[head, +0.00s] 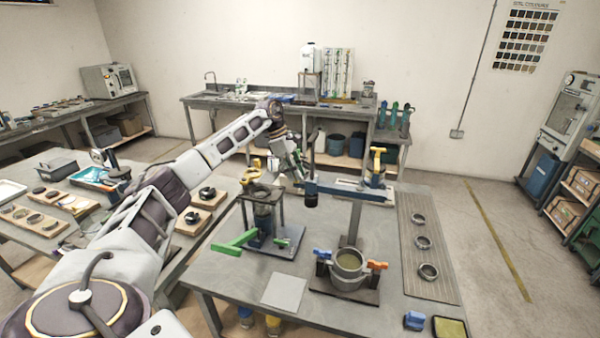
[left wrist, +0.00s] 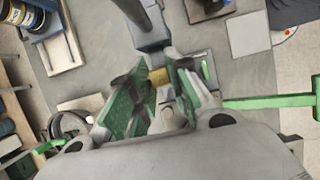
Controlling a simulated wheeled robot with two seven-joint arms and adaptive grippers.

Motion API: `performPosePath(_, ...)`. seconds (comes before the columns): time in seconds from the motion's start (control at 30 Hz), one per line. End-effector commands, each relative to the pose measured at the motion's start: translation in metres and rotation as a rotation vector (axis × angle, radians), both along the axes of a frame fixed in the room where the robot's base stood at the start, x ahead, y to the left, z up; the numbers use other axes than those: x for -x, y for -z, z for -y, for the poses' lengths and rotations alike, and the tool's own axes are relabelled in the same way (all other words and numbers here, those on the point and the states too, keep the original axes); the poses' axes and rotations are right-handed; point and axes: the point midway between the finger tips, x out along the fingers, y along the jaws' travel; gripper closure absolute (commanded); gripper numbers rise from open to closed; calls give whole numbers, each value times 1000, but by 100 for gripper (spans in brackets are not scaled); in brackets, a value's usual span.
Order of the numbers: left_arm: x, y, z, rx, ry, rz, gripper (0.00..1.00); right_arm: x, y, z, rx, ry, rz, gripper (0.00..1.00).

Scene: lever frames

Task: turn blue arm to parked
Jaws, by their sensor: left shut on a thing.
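The blue arm (head: 345,190) is a level bar on a grey post (head: 355,222) over the table. A dark cylinder (head: 311,201) hangs under its left end. My left gripper (head: 300,172) is at that left end, reaching in from the left. In the left wrist view my left gripper (left wrist: 158,92) has green finger pads closed about a small tan piece (left wrist: 159,76) at the end of a dark blue-grey bar (left wrist: 150,38). The fingers hide part of the hold. My right gripper is not in view.
A stand with a green lever (head: 235,243) and a yellow top (head: 252,171) is left of the blue arm. A pot (head: 348,270) with blue and orange handles stands in front. A grey mat (head: 425,240) with several rings lies right.

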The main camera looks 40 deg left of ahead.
Motion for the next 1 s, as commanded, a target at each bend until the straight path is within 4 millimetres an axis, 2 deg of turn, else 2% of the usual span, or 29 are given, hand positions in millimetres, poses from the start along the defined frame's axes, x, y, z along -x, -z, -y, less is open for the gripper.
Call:
performPosePath(0.43,-1,-3,-5,-6,2,13,100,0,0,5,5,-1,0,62)
performPosePath(0.47,-1,-3,-5,-6,2,13,77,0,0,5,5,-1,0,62)
performPosePath(0.6,-1,-2,-4,-5,2,10,59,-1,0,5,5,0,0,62)
performPosePath(1.0,0,-2,-4,-3,4,6,59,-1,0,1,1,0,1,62)
